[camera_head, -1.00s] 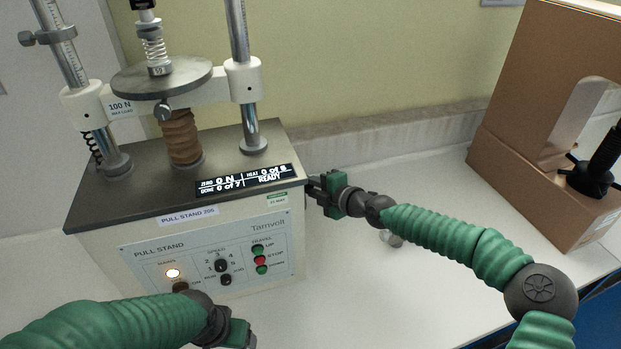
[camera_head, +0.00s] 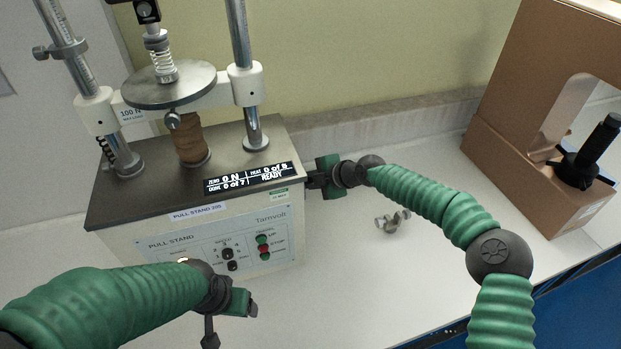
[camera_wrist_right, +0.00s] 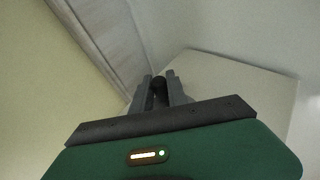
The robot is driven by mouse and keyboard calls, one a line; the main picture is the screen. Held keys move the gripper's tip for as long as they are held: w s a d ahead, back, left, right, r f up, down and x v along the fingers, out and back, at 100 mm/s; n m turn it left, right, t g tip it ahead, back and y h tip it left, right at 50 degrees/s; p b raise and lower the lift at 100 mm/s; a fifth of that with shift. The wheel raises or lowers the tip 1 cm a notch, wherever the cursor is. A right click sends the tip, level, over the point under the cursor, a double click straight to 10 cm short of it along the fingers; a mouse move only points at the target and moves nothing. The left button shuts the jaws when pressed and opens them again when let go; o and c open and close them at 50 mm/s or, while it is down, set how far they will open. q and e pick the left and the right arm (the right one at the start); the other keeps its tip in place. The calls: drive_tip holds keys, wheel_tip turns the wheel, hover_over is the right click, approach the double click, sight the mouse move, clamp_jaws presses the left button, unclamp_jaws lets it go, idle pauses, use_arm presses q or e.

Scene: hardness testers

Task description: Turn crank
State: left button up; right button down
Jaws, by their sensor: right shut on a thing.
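The pull stand (camera_head: 180,223) is a white machine with a dark top, at the left of the head view. My right gripper (camera_head: 314,181) is at its right side, near the top edge. In the right wrist view the gripper (camera_wrist_right: 160,88) is shut on a small dark round piece (camera_wrist_right: 159,83), which looks like the crank's knob. The rest of the crank is hidden or too small to make out. My left gripper (camera_head: 250,309) hangs in front of the stand's panel, apart from it. Its fingers are too unclear to read.
The stand's display (camera_head: 252,177) reads 0 N and READY. A small metal part (camera_head: 392,222) lies on the white bench right of the stand. The bench between is mostly clear.

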drive_tip(key=shift+s+a, duration=0.2)
drive_tip(key=shift+a, duration=0.15)
drive_tip(key=c, duration=1.6)
unclamp_jaws()
drive_tip(key=shift+o, duration=1.4)
drive_tip(key=shift+w+a, duration=0.1)
drive_tip(key=shift+a, duration=0.1)
drive_tip(key=shift+d, duration=0.2)
drive_tip(key=v, duration=1.6)
drive_tip(key=shift+r+b, duration=0.2)
drive_tip(key=shift+b, duration=0.1)
